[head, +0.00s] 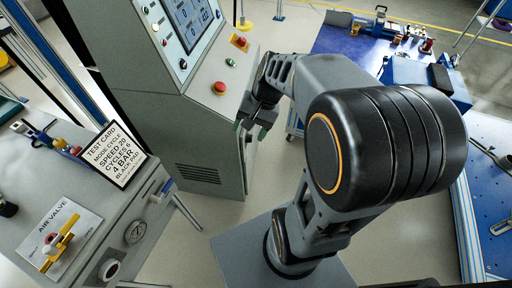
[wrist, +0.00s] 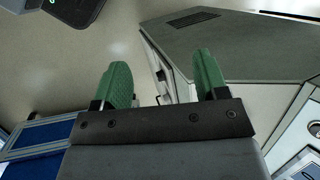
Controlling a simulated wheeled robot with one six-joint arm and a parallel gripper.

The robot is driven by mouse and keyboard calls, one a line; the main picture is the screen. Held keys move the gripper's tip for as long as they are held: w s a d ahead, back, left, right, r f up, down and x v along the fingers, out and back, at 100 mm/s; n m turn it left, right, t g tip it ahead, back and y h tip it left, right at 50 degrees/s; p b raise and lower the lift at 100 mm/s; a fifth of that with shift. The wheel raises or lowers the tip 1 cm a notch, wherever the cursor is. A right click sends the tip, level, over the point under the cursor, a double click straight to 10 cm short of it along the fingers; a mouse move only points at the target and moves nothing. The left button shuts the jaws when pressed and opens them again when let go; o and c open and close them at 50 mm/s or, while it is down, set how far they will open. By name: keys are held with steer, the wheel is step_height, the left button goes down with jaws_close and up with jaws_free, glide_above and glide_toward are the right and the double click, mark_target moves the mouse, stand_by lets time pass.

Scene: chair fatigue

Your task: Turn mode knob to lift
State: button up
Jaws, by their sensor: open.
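The grey control cabinet (head: 150,110) stands at upper left in the head view. Its sloped panel carries a lit screen (head: 188,20) and a column of small round controls (head: 155,27) on the left. A dark round control (head: 183,64) sits below them. I cannot tell which is the mode knob or read its setting. My gripper (head: 255,129) hangs in front of the cabinet, right of and below the panel, apart from the controls. In the wrist view my gripper (wrist: 163,78) shows two green fingers spread apart with nothing between them.
A test card (head: 114,155) reading "MODE CYCLE" and an air valve (head: 62,242) are at left. Blue workbenches (head: 345,40) stand at right. Floor between is clear.

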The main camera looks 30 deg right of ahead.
steer(key=w+d+f+m+t+y+b, duration=0.1)
steer(key=w+d+f+m+y+b, duration=0.3)
steer(key=f, duration=0.4)
steer(key=w+d+f+m+y+b, duration=0.3)
steer(key=f+b, duration=0.3)
steer(key=f, duration=0.2)
steer(key=m+t+y+b, duration=0.4)
steer(key=m+t+b, duration=0.4)
steer(key=b, duration=0.2)
glide_toward(249, 138)
steer(key=w+a+f+b, duration=0.2)
steer(key=w+a+b, duration=0.1)
steer(key=w+a, duration=0.2)
steer(key=shift+a, duration=0.65)
steer(key=shift+s, duration=0.1)
steer(key=shift+c, duration=0.3)
steer(key=c, duration=0.9)
steer(key=shift+o, duration=0.2)
